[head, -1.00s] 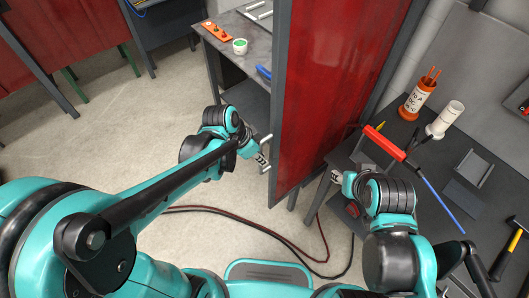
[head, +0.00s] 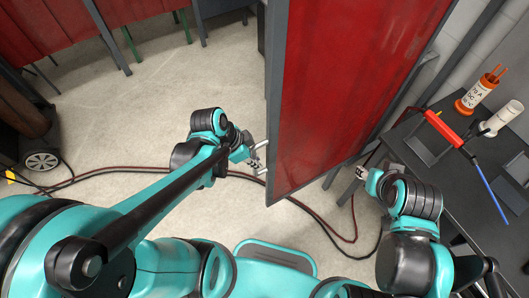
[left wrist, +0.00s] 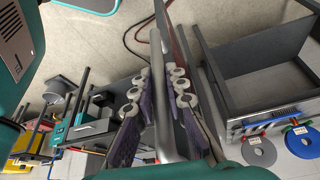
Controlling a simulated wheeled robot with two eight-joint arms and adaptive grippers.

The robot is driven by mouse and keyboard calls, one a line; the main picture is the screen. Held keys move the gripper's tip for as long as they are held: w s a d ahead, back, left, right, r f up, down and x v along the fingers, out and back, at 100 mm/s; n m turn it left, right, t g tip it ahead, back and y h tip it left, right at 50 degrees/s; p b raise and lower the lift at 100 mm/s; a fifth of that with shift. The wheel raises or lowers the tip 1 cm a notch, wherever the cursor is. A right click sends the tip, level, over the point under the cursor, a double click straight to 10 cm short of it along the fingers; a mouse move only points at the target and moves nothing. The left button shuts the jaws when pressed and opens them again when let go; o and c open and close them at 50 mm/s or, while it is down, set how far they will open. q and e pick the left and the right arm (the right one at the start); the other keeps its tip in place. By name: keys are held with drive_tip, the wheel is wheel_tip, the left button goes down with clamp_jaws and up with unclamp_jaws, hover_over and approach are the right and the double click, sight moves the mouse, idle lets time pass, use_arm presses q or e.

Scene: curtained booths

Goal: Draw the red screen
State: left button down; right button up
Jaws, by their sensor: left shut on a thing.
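The red screen (head: 335,90) stands upright in the middle of the head view, with a grey frame post (head: 276,110) along its near edge. My left gripper (head: 258,158) is at that post, low down, shut on the screen's handle (head: 261,145). In the left wrist view, the pale upright handle bar (left wrist: 158,55) runs between the dark finger pads of my left gripper (left wrist: 162,110). My right gripper (head: 362,172) is to the right of the screen, apart from it; its fingers are too small to tell whether they are open.
Red and black hoses (head: 150,175) lie across the floor. A wheeled machine (head: 42,161) stands at far left. Floor left of the screen is mostly clear.

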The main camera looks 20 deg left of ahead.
use_arm(q)
drive_tip(key=shift+s+a, duration=0.2)
drive_tip(key=shift+s, duration=0.05)
drive_tip(key=c, duration=1.5)
unclamp_jaws()
drive_tip(key=shift+a, duration=0.1)
drive_tip(key=shift+c, duration=0.2)
drive_tip(key=shift+s, duration=0.15)
drive_tip(key=v, duration=1.2)
